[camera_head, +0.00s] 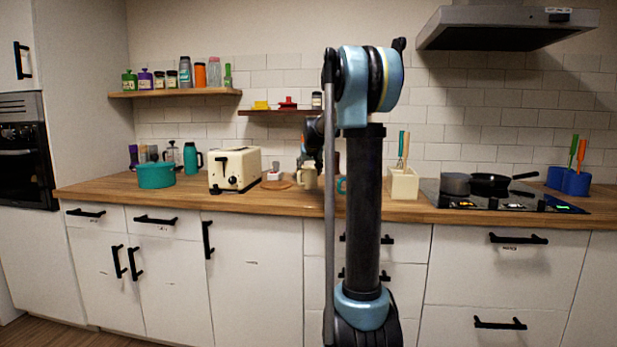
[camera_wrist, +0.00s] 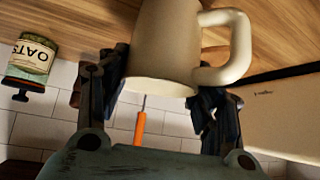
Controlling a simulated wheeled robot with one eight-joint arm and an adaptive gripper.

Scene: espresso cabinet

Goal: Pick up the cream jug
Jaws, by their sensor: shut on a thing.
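The cream jug (camera_wrist: 165,45) is a pale cream vessel with a loop handle (camera_wrist: 236,45) on the right in the wrist view. My gripper (camera_wrist: 160,78) has one finger on each side of the jug's body and is shut on it. In the head view the jug (camera_head: 307,178) shows at the counter, just left of my arm, below my dark gripper (camera_head: 313,152). My arm hides part of that area, and I cannot tell whether the jug's base touches the counter.
A cream toaster (camera_head: 234,169) and a round wooden board (camera_head: 278,185) are left of the jug. A utensil holder (camera_head: 402,184) stands to the right, before the hob (camera_head: 500,199). A small shelf (camera_head: 272,112) hangs behind. An oats jar (camera_wrist: 34,55) shows in the wrist view.

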